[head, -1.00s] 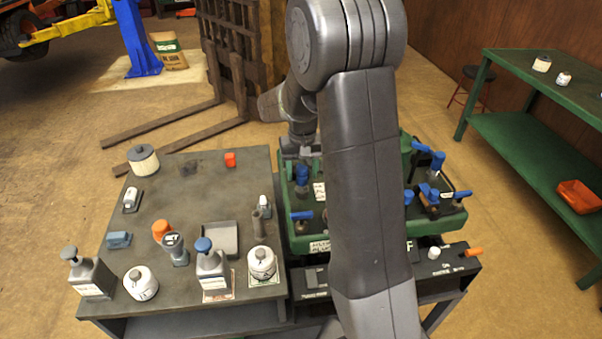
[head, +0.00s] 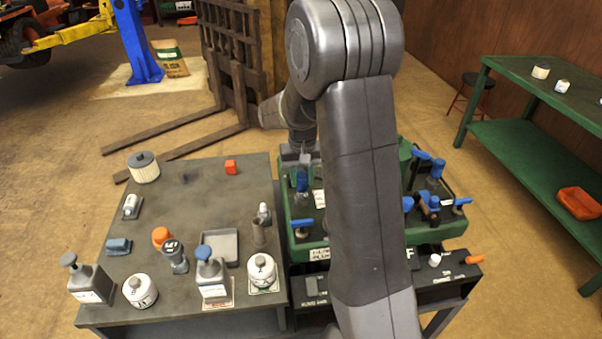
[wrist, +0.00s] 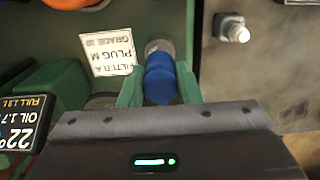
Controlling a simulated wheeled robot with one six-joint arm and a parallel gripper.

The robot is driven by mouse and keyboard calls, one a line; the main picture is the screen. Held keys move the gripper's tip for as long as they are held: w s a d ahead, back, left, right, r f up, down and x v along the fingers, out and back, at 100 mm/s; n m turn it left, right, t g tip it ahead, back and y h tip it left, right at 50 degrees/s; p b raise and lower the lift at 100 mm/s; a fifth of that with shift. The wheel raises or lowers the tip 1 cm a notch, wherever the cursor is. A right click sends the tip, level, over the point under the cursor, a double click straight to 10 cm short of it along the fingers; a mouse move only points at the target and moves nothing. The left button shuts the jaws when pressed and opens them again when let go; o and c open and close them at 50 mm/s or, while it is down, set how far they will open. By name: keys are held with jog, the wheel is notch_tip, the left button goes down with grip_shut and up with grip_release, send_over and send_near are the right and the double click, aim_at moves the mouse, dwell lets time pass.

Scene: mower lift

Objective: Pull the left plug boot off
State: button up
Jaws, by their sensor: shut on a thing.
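The left plug boot is a blue cap on the green mower deck, seen in the head view (head: 302,184) and in the wrist view (wrist: 160,78). My gripper (wrist: 160,92) is shut on it, with a green finger against each side. A grey metal part shows at the boot's far end in the wrist view, and I cannot tell whether the boot has come apart from it. In the head view my gripper (head: 301,172) stands over the green deck (head: 300,240), and my arm hides the deck's middle.
A white label (wrist: 105,52) lies beside the boot, and a dark oil display (wrist: 20,122) is at left. More blue-handled parts (head: 430,203) stand on the deck's right. A grey bench (head: 205,190) with bottles and cans is at left. A green table (head: 525,150) stands at right.

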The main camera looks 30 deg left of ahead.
jog(key=shift+w+a+r+p, duration=0.45)
jog(key=shift+w+r+p, duration=0.15)
jog(key=shift+r, duration=0.1)
jog(key=shift+w+a+r+p, duration=0.45)
jog(key=shift+r+p, duration=0.15)
jog(key=shift+r, duration=0.05)
jog(key=shift+w+a+r+p, duration=0.35)
jog(key=shift+w+a+p, duration=0.15)
jog(key=shift+w, duration=0.1)
jog(key=shift+w+a+r+p, duration=0.3)
jog(key=shift+w+a+p, duration=0.2)
jog(key=shift+w, duration=0.1)
jog(key=shift+w+a+p, duration=0.6)
jog(key=shift+w+a, duration=0.25)
jog(key=shift+w, duration=0.15)
jog(key=shift+w+a+f+p, duration=0.2)
jog(key=shift+w+a, duration=0.25)
jog(key=shift+w, duration=0.1)
jog(key=shift+w+a+f+p, duration=0.15)
jog(key=shift+w+a, duration=0.3)
jog(key=shift+w, duration=0.05)
jog(key=o, duration=0.7)
notch_tip(320, 180, up, 7)
jog(key=p, duration=0.4)
